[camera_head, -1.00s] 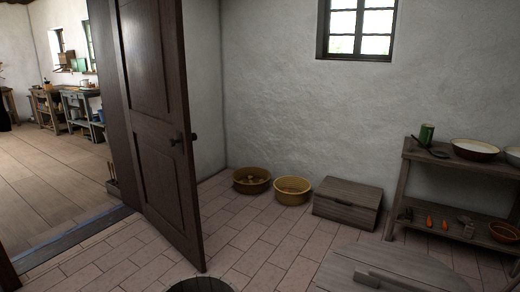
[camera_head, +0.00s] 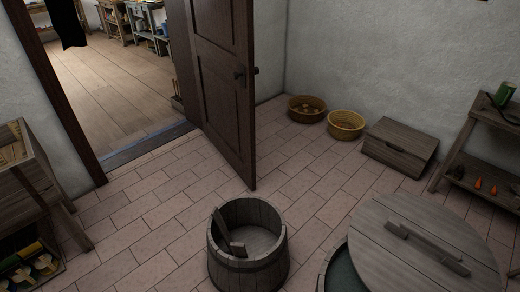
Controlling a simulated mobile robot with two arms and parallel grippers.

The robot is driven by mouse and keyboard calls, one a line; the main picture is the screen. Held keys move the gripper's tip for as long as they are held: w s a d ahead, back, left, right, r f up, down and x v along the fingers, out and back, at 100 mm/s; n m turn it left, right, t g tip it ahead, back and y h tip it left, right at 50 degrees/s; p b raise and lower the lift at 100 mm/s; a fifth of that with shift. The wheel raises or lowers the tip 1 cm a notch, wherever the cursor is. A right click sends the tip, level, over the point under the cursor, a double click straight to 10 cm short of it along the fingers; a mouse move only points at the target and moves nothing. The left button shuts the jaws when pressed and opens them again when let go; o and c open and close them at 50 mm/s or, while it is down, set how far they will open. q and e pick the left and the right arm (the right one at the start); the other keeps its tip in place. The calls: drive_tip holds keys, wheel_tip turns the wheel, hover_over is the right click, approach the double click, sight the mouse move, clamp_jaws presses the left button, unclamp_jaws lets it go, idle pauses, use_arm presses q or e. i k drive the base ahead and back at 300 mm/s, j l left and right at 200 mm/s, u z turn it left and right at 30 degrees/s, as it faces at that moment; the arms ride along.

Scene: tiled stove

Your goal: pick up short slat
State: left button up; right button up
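A round wooden tub (camera_head: 248,270) stands on the tiled floor at the lower middle. A narrow wooden slat (camera_head: 222,224) leans against the tub's inner left wall, its top reaching the rim. A shorter wooden piece (camera_head: 238,249) sits low inside the tub beside the leaning slat. I cannot tell for sure which of these is the short slat. Neither of my grippers is in view.
A larger tub with a round wooden lid (camera_head: 425,240) stands right of the small tub. A wooden bench (camera_head: 30,185) is at the left edge. An open door (camera_head: 222,85), two baskets (camera_head: 346,124) and a chest (camera_head: 400,146) stand behind. Tiled floor (camera_head: 150,215) is clear between.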

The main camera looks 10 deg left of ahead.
sight(218, 219)
drive_tip(key=i+j+z, duration=0.1)
drive_tip(key=j, duration=0.25)
drive_tip(key=i+j, duration=0.25)
drive_tip(key=j, duration=0.15)
drive_tip(key=i+j+z, duration=0.15)
drive_tip(key=j, duration=0.25)
drive_tip(key=i+j, duration=0.15)
drive_tip(key=j, duration=0.25)
drive_tip(key=i+j+z, duration=0.15)
drive_tip(key=j, duration=0.25)
